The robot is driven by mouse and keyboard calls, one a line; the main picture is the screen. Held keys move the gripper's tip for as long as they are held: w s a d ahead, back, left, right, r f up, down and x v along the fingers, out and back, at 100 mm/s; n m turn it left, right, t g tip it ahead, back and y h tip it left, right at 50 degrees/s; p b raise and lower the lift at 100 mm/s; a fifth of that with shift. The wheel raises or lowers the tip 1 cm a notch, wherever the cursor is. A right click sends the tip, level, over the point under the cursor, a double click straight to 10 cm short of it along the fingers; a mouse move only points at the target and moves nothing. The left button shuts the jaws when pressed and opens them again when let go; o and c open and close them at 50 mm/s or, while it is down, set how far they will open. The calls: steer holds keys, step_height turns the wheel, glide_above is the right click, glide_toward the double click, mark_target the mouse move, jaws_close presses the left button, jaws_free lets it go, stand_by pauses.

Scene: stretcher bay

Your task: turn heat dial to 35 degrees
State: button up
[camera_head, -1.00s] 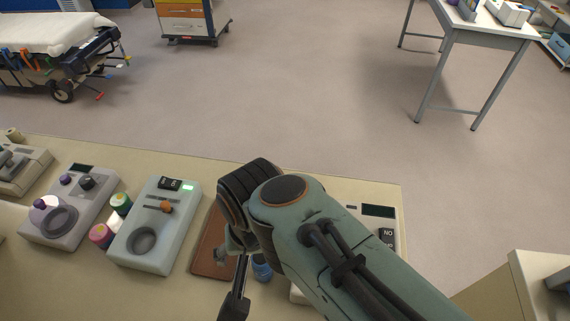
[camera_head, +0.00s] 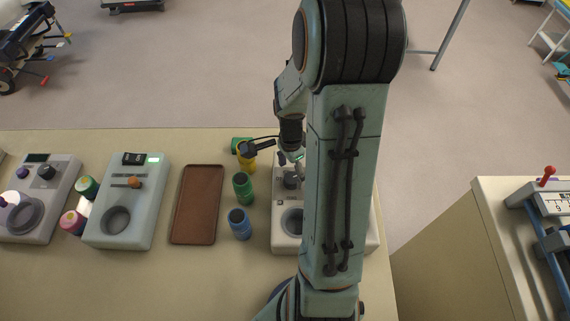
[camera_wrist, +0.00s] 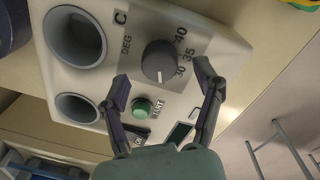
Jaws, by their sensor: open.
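The heat dial (camera_wrist: 159,61) is a round dark grey knob on a light grey panel in the wrist view. Printed numbers 30, 35 and 40 run along its right side, with "DEG" and "C" to its left. A pale mark shows low on the knob, but I cannot tell exactly which number it meets. My gripper (camera_wrist: 163,76) is open, with one finger on each side of the dial's lower part and no clear contact. In the head view, the beige warmer unit (camera_head: 282,240) stands on the bench, its right part hidden behind my arm.
A green START button (camera_wrist: 141,107) sits just below the dial, between my fingers. Two round wells (camera_wrist: 75,37) lie left. In the head view, green (camera_head: 243,186) and blue (camera_head: 239,223) containers stand beside the unit. A brown tray (camera_head: 197,205) is farther left.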

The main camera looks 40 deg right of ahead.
steer(key=shift+f, duration=1.15)
steer(key=c, duration=1.2)
steer(key=shift+o, duration=0.2)
steer(key=shift+n, duration=0.3)
steer(key=n, duration=0.3)
steer(key=shift+n, duration=0.3)
steer(key=n, duration=0.4)
steer(key=shift+a, duration=0.1)
steer(key=n, duration=0.5)
steer(key=shift+h, duration=0.4)
steer(key=shift+s+n, duration=0.1)
steer(key=shift+n, duration=2.1)
steer(key=shift+t, duration=0.3)
